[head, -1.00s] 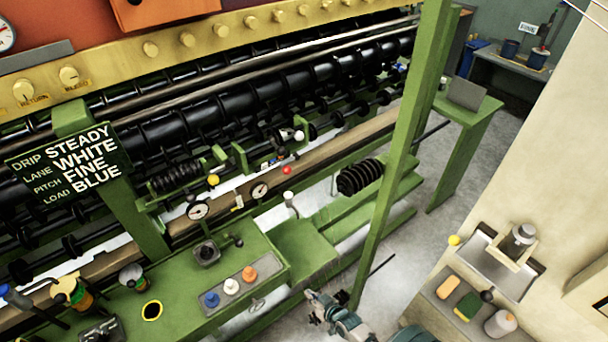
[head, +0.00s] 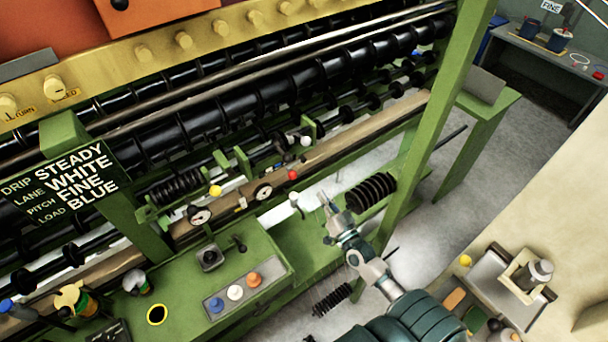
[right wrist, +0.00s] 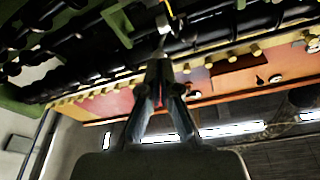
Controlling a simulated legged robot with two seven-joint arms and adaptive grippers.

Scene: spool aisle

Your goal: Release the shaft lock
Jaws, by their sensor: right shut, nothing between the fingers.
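The shaft lock is not labelled, and I cannot tell which part it is. The green machine carries black ribbed shafts (head: 290,88). Along its front rail are a white-knobbed lever (head: 305,141), a red knob (head: 293,175) and a yellow knob (head: 215,190). A white-topped post (head: 295,200) stands below the rail. My right gripper (head: 328,203) is shut and empty, just right of this post and left of a black coil (head: 370,192). In the right wrist view its fingers (right wrist: 160,75) point towards the shafts, with a small white part (right wrist: 163,23) beyond them. My left gripper is out of view.
A green upright (head: 425,130) stands right of my right gripper. A green console (head: 205,268) with blue, white and orange buttons is at the lower left. A sign (head: 70,182) reads STEADY WHITE FINE BLUE. Another black coil (head: 332,298) lies lower.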

